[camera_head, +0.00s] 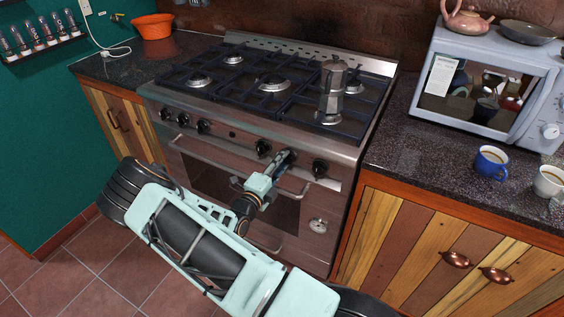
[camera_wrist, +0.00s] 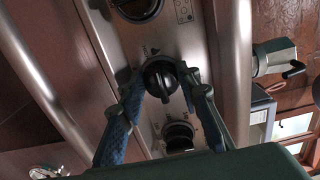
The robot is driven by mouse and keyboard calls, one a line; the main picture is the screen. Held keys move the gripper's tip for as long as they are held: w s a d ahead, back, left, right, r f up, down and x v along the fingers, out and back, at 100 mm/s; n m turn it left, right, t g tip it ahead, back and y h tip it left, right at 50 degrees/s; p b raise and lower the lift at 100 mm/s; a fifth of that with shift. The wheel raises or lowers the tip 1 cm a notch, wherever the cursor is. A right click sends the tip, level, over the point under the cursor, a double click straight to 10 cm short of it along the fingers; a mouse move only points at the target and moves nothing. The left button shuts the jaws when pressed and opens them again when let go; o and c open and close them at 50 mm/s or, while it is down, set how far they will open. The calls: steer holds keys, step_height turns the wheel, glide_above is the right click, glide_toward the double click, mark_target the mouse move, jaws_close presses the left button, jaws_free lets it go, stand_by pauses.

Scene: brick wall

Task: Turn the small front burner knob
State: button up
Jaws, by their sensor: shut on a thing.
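The stove (camera_head: 270,100) has a steel front panel with a row of black knobs. My gripper (camera_head: 284,160) is at the right part of this panel and hides the knob behind it in the head view. In the wrist view my gripper (camera_wrist: 162,84) has one blue finger on each side of a black knob (camera_wrist: 160,75) and is shut on it. The knob's grip bar shows between the fingertips. Another black knob (camera_wrist: 137,6) is above it and one more (camera_wrist: 179,135) below it in that view. The markings are too small to read.
A steel oven handle (camera_head: 235,165) runs just below the knobs, close to my gripper. A moka pot (camera_head: 333,90) stands on the right of the stove top. The counter on the right holds a microwave (camera_head: 437,78), a blue mug (camera_head: 490,163) and a white mug (camera_head: 549,182).

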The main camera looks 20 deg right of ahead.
steer(key=o, duration=1.2)
steer(key=shift+c, duration=0.2)
